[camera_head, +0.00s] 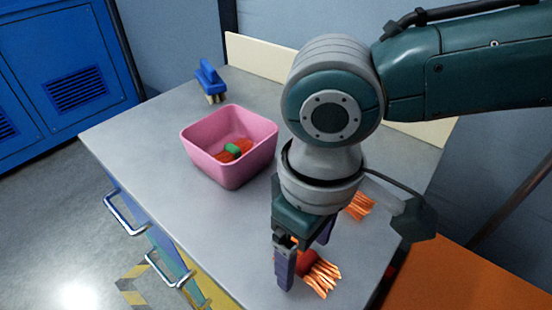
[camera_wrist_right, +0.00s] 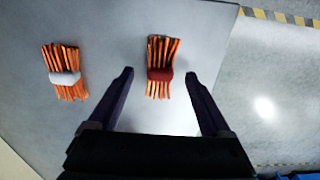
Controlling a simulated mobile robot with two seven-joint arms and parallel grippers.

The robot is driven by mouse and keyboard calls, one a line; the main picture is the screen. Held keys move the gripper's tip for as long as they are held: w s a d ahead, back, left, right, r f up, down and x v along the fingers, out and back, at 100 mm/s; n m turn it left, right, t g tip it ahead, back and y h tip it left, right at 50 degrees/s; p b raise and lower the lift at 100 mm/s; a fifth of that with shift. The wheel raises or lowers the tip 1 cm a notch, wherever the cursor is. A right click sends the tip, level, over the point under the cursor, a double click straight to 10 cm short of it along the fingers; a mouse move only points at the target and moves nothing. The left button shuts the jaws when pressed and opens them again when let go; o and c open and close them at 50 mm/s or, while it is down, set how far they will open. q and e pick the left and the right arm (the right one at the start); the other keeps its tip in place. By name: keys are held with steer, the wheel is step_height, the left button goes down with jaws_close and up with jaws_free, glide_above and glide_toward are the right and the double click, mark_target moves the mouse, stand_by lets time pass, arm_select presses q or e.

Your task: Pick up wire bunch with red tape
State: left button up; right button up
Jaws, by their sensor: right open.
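The wire bunch with red tape (camera_head: 318,271) lies near the table's front right corner in the head view, partly hidden behind my right gripper (camera_head: 295,262). In the right wrist view this orange bunch (camera_wrist_right: 160,68) with its dark red band lies ahead of and between the open fingers of my right gripper (camera_wrist_right: 158,90). The gripper is empty, and its fingers point at the bunch from above. A second orange bunch (camera_wrist_right: 64,72), with white tape, lies to the left in the wrist view. It shows partly in the head view (camera_head: 360,206) behind my wrist. My left gripper is not in view.
A pink bin (camera_head: 207,163) stands on the grey table (camera_head: 130,130), holding an orange bunch with green tape (camera_head: 233,149). A blue-handled brush (camera_head: 210,80) stands at the back left. The table's left part is clear. An orange surface (camera_head: 460,280) lies to the right.

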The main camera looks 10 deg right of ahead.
jaws_close()
stand_by(0.7)
